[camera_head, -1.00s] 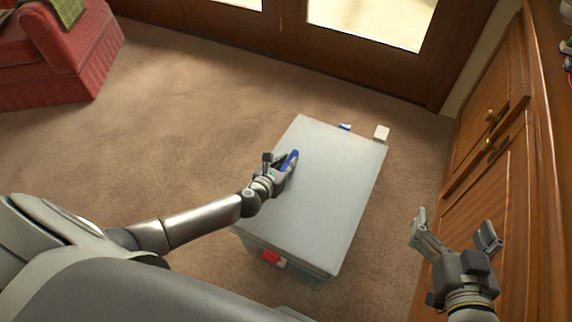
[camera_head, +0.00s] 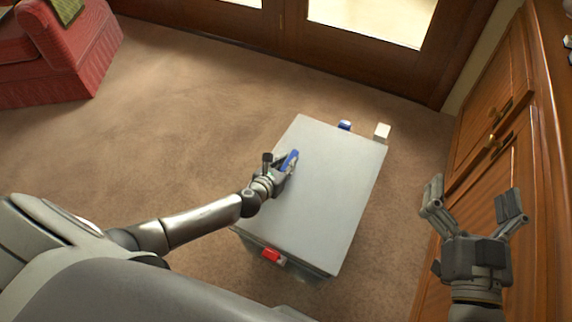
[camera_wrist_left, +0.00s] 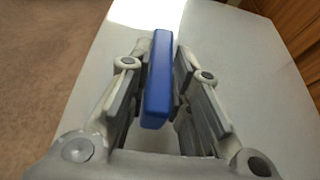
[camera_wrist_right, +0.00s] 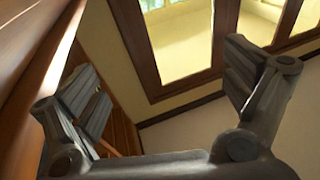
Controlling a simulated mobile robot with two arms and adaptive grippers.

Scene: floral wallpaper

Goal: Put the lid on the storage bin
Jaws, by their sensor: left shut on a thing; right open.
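The pale grey lid (camera_head: 325,190) lies over the top of the storage bin (camera_head: 309,272) on the carpet and hides its inside. The lid covers most of the bin; whether it is fully seated I cannot tell. My left gripper (camera_head: 286,163) is shut on the lid's blue handle (camera_wrist_left: 160,80), which stands between its fingers in the left wrist view. My right gripper (camera_head: 473,202) is open and empty, to the right of the bin.
A blue piece (camera_head: 344,125) and a white block (camera_head: 382,131) show at the bin's far edge. A wooden cabinet (camera_head: 497,170) stands close on the right. A red armchair (camera_head: 65,60) is at far left. Carpet left of the bin is clear.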

